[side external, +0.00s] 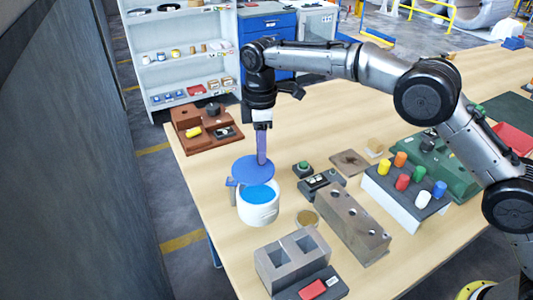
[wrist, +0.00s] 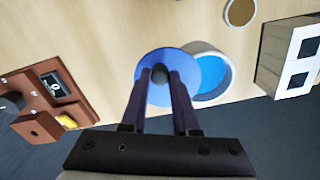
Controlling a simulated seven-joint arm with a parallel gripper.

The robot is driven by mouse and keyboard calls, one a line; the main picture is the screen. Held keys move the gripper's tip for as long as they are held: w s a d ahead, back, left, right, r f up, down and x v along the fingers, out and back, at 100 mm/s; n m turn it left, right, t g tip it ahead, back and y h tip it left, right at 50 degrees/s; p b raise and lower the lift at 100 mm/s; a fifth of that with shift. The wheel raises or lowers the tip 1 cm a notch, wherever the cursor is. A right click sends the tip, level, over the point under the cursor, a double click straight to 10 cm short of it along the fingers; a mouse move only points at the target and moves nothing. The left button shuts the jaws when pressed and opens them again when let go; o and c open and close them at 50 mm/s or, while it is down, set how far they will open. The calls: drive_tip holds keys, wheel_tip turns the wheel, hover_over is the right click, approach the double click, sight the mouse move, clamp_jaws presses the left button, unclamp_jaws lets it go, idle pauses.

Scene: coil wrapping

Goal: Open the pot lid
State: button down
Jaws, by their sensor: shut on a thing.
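The white pot (side external: 258,210) stands on the wooden table with bright blue contents showing inside it. The blue round lid (side external: 252,172) is off the pot's opening, raised above it and toward its back. In the wrist view, the lid (wrist: 181,73) overlaps one side of the pot's rim (wrist: 226,76). My gripper (side external: 262,160) points down over the lid. In the wrist view, my gripper's two fingers (wrist: 160,76) close on the dark knob at the lid's centre. The gap between lid and pot is hard to judge.
A brown block station (side external: 205,130) is at the table's back left. Grey blocks (side external: 292,262) stand in front of the pot, and a long block with holes (side external: 352,222) is to its right. A rack of coloured pegs (side external: 405,190) lies farther right. Bare table lies left of the pot.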

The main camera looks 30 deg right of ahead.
sight(252, 158)
drive_tip(key=w+n, duration=0.1)
drive_tip(key=n, duration=0.1)
drive_tip(key=w+a+n, duration=0.1)
drive_tip(key=w, duration=0.1)
drive_tip(key=shift+a+n, duration=0.1)
drive_tip(key=shift+n, duration=0.3)
drive_tip(key=shift+w+a+r+n, duration=0.1)
drive_tip(key=shift+w+a+n, duration=0.55)
drive_tip(key=shift+n, duration=0.65)
drive_tip(key=shift+a, duration=0.1)
drive_tip(key=c, duration=0.7)
unclamp_jaws()
drive_tip(key=shift+o, duration=0.2)
